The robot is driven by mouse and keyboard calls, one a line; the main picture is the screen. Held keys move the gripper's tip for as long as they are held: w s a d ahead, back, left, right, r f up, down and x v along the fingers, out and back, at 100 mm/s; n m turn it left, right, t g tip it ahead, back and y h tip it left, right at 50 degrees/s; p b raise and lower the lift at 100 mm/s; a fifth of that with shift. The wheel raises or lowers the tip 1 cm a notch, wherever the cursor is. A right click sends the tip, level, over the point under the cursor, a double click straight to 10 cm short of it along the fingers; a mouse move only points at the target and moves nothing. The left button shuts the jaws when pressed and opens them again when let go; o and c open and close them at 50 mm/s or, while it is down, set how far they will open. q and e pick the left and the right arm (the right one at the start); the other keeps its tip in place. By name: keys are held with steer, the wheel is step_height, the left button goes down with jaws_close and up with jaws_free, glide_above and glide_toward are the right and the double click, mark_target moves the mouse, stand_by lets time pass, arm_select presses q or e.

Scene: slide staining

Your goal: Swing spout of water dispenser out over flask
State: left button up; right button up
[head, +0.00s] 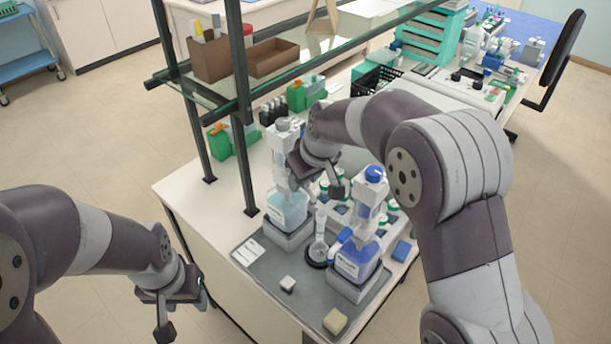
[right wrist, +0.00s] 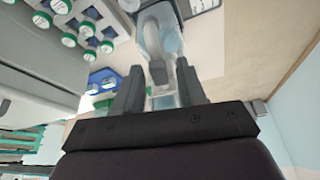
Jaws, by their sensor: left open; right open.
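The dispenser with pale blue liquid (head: 287,207), apparently the water one, stands on a grey block on the bench. A second dispenser with darker blue liquid (head: 357,262) stands to its right. A small clear flask (head: 318,248) stands on a dark round base between them. My right gripper (head: 318,182) is at the upper part of the pale blue dispenser and hides some of it, including its spout. In the right wrist view a clear dispenser bottle (right wrist: 168,42) with a grey part shows beyond and between the open fingers (right wrist: 160,88); contact is unclear. My left gripper (head: 180,300) is open and empty, off the bench's left side.
The grey mat (head: 262,274) holds the dispensers, a small white block (head: 287,284) and a cream block (head: 335,321). Several green-capped bottles stand behind the flask. A glass shelf (head: 222,92) on dark posts overhangs the bench. Open floor lies left.

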steer(key=shift+r, duration=0.2)
steer(key=v, duration=1.2)
steer(key=shift+b, duration=0.4)
steer(key=shift+s+r, duration=0.1)
